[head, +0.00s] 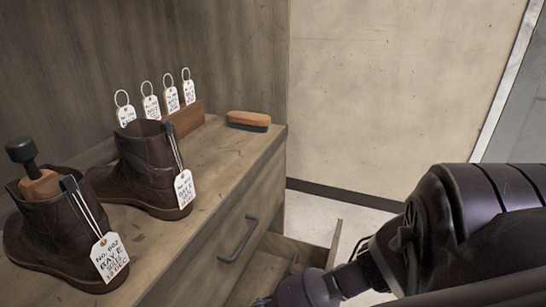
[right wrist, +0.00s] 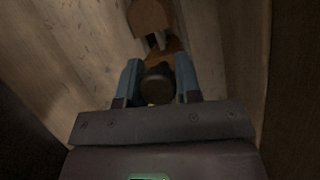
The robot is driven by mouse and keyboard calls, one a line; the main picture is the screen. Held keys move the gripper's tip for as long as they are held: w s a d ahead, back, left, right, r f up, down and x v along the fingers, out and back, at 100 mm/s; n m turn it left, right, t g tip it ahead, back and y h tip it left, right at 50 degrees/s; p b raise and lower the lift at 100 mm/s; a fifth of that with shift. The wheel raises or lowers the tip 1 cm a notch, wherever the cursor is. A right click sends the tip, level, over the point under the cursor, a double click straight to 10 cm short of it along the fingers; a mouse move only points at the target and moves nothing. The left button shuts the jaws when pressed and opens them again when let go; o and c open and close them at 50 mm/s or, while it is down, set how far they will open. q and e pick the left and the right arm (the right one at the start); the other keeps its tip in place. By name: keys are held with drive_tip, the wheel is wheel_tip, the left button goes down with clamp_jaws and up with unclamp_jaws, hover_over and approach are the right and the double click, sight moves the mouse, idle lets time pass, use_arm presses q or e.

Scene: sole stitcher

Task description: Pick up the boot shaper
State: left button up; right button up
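A boot shaper lies in the right wrist view, with a dark round knob (right wrist: 157,86) and brown wooden parts (right wrist: 151,17) beyond it. My right gripper (right wrist: 158,76) is open, with its blue fingers on either side of the knob and small gaps visible. In the head view my right arm reaches down toward the open drawer (head: 327,240); its gripper is hidden there. Another shaper with a black knob (head: 22,151) stands in the left brown boot (head: 50,230) on the cabinet top. My left gripper is out of view.
A second brown boot (head: 150,165) stands behind the first; both carry white tags. A wooden holder (head: 186,120) with several tags and a brush (head: 248,121) sit further back on the cabinet top (head: 215,160). Wooden walls flank my right gripper closely.

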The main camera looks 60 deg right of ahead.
clamp_jaws()
drive_tip(key=shift+r, duration=0.1)
